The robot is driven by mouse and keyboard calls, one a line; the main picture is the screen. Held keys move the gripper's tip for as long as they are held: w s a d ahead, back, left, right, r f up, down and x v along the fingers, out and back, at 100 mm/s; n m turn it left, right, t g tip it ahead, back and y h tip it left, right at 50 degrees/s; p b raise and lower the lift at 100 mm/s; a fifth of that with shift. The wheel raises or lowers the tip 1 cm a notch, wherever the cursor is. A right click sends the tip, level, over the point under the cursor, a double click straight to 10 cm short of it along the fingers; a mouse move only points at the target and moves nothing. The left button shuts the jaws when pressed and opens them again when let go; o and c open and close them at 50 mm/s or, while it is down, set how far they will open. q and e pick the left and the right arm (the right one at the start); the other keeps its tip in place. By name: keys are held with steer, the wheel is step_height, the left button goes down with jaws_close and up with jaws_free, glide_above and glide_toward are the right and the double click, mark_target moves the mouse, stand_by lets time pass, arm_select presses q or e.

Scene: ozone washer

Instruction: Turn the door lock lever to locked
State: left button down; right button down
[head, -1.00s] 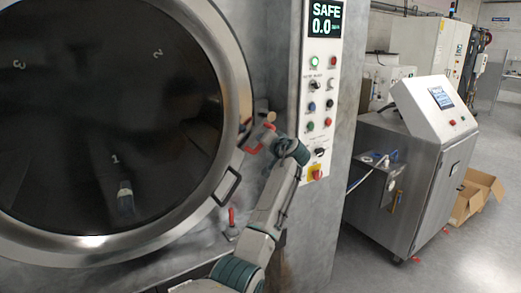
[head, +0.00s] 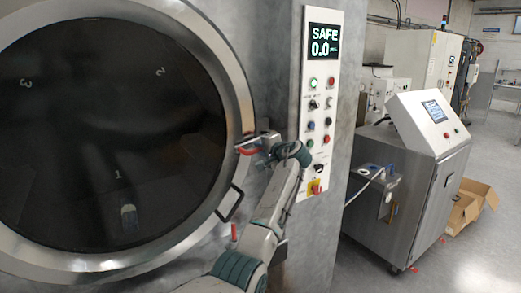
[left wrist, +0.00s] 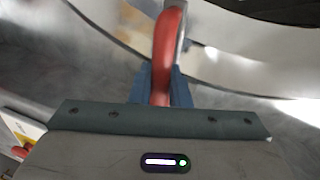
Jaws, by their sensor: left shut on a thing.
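The door lock lever has a red grip (head: 248,151) and sits at the right rim of the big round door (head: 238,95). My left gripper (head: 264,150) is at the lever, its arm reaching up from below. In the left wrist view my left gripper (left wrist: 161,84) has its blue fingers shut around the red lever (left wrist: 167,48), whose far end stands out past the fingertips. In the head view the lever lies close to level. Its pivot is partly hidden by my gripper. My right gripper is not in view.
A control panel (head: 322,60) with a display reading SAFE 0.0 and several buttons stands right of my arm. A dark door handle (head: 230,203) and a small red lever (head: 234,232) are below. A steel cabinet (head: 412,200) and cardboard box (head: 470,207) stand farther right.

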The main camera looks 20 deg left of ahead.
arm_select(q)
steer(key=shift+r, duration=0.15)
steer(key=c, duration=1.4)
jaws_free()
steer(key=shift+c, duration=0.2)
steer(key=shift+s+d, duration=0.1)
steer(key=shift+d, duration=0.15)
steer(key=b+v, duration=0.5)
steer(key=v, duration=0.5)
steer(key=shift+d, duration=0.1)
